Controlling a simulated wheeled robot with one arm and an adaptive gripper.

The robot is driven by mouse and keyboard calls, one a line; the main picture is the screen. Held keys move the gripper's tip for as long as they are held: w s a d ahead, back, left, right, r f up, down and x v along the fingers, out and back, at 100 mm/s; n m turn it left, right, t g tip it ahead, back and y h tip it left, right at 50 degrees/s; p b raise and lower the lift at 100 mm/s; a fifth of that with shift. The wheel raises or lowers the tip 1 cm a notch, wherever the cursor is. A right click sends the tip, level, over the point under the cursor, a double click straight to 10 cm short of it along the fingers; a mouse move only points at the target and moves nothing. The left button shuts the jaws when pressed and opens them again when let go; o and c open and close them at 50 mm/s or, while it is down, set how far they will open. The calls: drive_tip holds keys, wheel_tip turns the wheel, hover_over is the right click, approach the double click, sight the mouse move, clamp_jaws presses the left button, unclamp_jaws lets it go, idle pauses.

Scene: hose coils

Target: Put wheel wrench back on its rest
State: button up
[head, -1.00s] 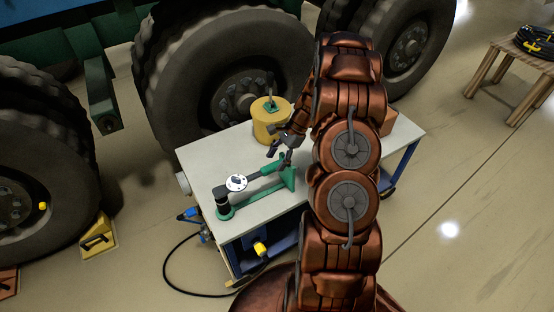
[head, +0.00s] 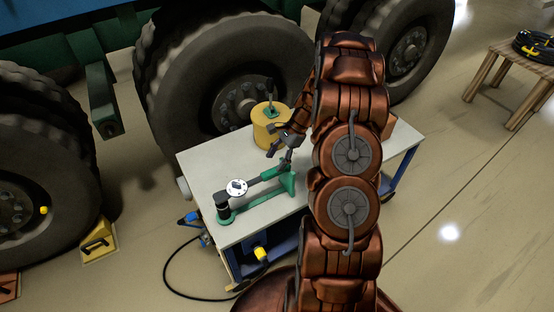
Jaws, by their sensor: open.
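The wheel wrench (head: 265,177) has a grey and green body, a white round disc (head: 237,188) and a black socket end at the left. It lies along a green rest (head: 259,199) on the bench, with its socket end over the rest's left end. Its right end is by the rest's green bracket. I cannot tell if it is fully seated there. My gripper (head: 280,155) is open, close above the wrench's right end. Whether its fingers touch the wrench is too small to tell.
The grey-topped bench (head: 207,167) stands before large truck wheels (head: 240,90). A yellow drum (head: 268,131) with a green-based fitting on top stands behind my gripper. A black hose (head: 166,270) loops on the floor at left. A wooden stool (head: 505,75) with coiled hose is far right.

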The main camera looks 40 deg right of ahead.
drive_tip(key=shift+r, duration=0.25)
drive_tip(key=shift+r+p, duration=0.35)
drive_tip(key=shift+r, duration=0.35)
drive_tip(key=shift+r, duration=0.25)
drive_tip(key=shift+r, duration=0.1)
drive_tip(key=v, duration=1.1)
drive_tip(key=shift+d+r, duration=0.2)
drive_tip(key=shift+r, duration=0.15)
